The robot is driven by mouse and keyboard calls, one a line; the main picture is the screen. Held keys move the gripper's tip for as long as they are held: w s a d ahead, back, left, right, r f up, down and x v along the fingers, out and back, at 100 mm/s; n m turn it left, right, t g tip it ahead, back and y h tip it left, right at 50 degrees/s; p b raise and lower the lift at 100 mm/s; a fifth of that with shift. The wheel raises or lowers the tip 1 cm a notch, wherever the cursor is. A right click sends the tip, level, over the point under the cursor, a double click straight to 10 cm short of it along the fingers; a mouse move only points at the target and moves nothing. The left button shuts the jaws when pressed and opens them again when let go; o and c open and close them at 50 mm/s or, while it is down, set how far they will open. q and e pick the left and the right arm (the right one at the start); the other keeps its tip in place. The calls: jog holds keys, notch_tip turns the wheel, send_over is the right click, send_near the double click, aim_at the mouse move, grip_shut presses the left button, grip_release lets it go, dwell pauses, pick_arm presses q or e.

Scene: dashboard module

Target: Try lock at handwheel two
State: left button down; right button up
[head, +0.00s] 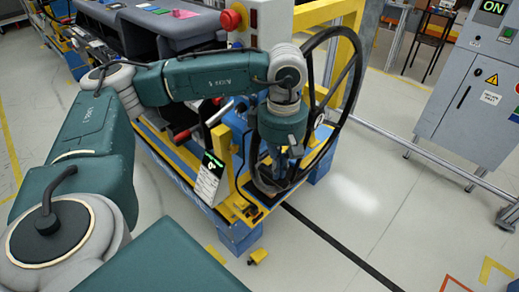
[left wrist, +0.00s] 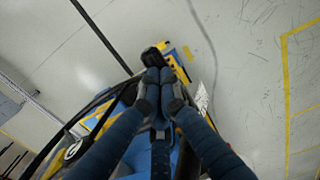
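A large black handwheel (head: 357,72) stands at the right end of the blue and yellow machine frame. My left arm reaches across the machine from the left. Its gripper (head: 276,182) points down beside the handwheel's lower left side. In the left wrist view the two dark fingers of my left gripper (left wrist: 158,76) come together at the tips. A black block-like part (left wrist: 153,56) lies right at the tips; I cannot tell whether it is held or only touched. I cannot make out the lock clearly. My right gripper is out of view.
A small screen with a label (head: 210,175) stands left of my gripper. A red mushroom button (head: 231,19) sits above my forearm. The floor (head: 350,225) in front of the handwheel is clear.

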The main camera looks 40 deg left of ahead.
pick_arm(q)
jog(key=shift+s+f, duration=0.15)
jog(key=shift+f, duration=0.1)
jog(key=shift+w+r+p, duration=0.2)
jog(key=shift+r+p, duration=0.35)
jog(key=shift+r, duration=0.3)
notch_tip(320, 180, up, 6)
jog(key=p, duration=0.3)
jog(key=shift+r, duration=0.25)
